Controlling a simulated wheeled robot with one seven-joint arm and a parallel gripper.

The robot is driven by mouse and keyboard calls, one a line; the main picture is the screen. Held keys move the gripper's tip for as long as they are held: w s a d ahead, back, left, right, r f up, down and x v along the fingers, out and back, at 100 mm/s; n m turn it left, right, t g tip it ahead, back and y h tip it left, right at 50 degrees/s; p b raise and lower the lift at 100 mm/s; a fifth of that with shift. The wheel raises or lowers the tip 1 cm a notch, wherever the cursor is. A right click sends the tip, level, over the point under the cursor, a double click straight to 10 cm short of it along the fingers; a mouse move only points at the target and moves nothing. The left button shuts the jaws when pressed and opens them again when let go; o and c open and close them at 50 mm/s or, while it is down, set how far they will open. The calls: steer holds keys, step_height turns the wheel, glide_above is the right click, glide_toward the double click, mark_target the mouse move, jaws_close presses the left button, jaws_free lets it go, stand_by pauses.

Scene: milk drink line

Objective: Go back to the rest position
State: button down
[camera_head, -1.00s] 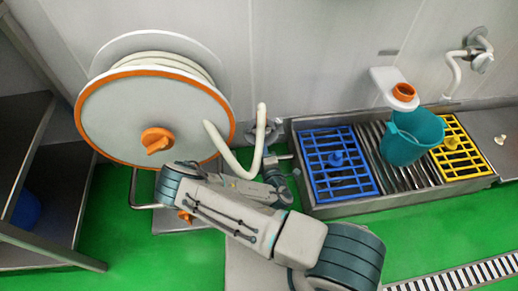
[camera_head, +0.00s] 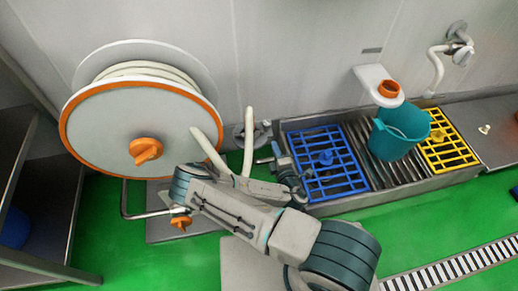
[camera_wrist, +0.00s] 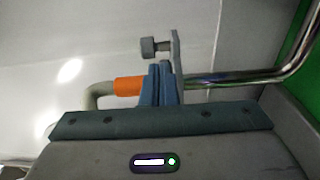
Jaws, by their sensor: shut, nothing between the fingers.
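My gripper (camera_wrist: 163,84) has its two blue-grey fingers together in the wrist view, with nothing between them. In the head view, my gripper (camera_head: 277,153) is small and partly hidden by my own wrist, at the left edge of the blue grate (camera_head: 345,182). My arm is folded across the lower middle of the head view. In the wrist view, a pale pipe with an orange band (camera_wrist: 128,87) and a shiny metal pipe (camera_wrist: 235,77) lie behind the fingers. A grey knob (camera_wrist: 148,47) shows just above the fingertips. I cannot tell how far away they are.
A hose reel (camera_head: 110,125) with an orange knob stands at left, its pale hose (camera_head: 249,135) hanging beside my arm. Green floor (camera_head: 425,215) is open at lower right.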

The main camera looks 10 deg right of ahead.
steer(key=shift+s+d+y, duration=0.3)
steer(key=shift+s+d, duration=0.5)
steer(key=shift+d, duration=0.05)
steer(key=w+d+r+m+g+h+p, duration=0.1)
steer(key=w+r+m+g+h+p, duration=0.15)
steer(key=r+m+h+p, duration=0.3)
steer(key=w+d+r+m+g+h+p, duration=0.2)
steer(key=r+m+g+h+p, duration=0.15)
steer(key=r+m, duration=0.35)
steer(key=s+a+r+m+g+y+p, duration=0.25)
steer(key=r+p, duration=0.25)
steer(key=r, duration=0.6)
steer(key=s+a+r+m+g+y+p, duration=0.1)
steer(key=a+r+m+g+y+p, duration=0.25)
steer(key=r, duration=0.75)
steer(key=s+d+r+g+p, duration=0.1)
steer(key=s+r+p, duration=0.3)
steer(key=s+r, duration=0.3)
steer(key=s+d+r+m+g+p, duration=0.1)
steer(key=s+r+p, duration=0.4)
steer(key=r, duration=1)
steer(key=s+d+r+g+p, duration=0.1)
steer(key=s+r+p, duration=0.3)
steer(key=s+r, duration=0.6)
steer(key=shift+d+r+m+h, duration=0.4)
steer(key=shift+d+r, duration=0.1)
steer(key=shift+d, duration=0.1)
